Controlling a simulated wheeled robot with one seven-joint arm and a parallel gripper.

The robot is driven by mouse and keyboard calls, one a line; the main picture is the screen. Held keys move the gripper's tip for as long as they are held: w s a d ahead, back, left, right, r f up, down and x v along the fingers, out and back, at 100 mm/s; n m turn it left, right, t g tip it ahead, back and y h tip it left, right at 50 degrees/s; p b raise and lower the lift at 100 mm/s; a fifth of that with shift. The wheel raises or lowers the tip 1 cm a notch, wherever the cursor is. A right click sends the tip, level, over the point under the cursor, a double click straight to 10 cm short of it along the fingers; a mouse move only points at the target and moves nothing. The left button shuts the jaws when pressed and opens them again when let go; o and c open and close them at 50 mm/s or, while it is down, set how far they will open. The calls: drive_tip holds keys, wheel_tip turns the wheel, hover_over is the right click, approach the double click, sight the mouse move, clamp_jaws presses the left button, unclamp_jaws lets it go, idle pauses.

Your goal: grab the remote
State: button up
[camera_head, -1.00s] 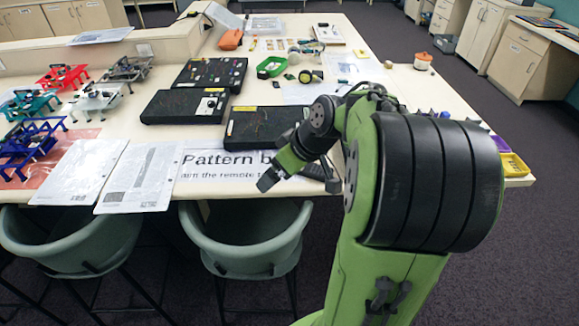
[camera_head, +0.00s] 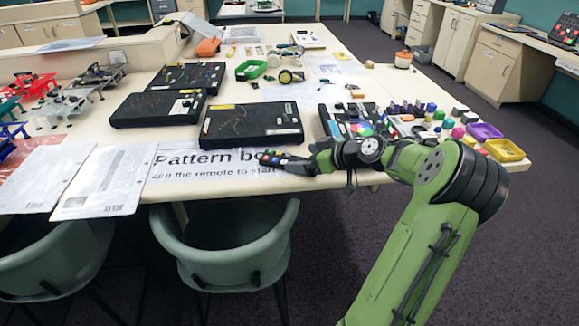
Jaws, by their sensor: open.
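The remote (camera_head: 272,158) is a dark, slim handset with small coloured buttons at its left end. It lies across the right part of the white "Pattern b…" sign (camera_head: 185,165), near the table's front edge. My gripper (camera_head: 314,161) is at the remote's right end, low over the table and reaching in from the right. It is open. The fingers are small and dark against the dark remote, so I cannot tell whether they touch it or stand around it.
A black pattern board (camera_head: 250,123) lies just behind the remote, with further black boards to the left. A board with a colour wheel (camera_head: 350,122), several coloured pieces, a purple tray (camera_head: 485,131) and a yellow tray (camera_head: 504,149) are at right. A chair (camera_head: 225,255) stands in front.

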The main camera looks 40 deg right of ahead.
sight(288, 159)
drive_tip(key=b+x, duration=0.1)
drive_tip(key=x, duration=0.4)
drive_tip(key=shift+s, duration=0.15)
drive_tip(key=shift+c, duration=0.3)
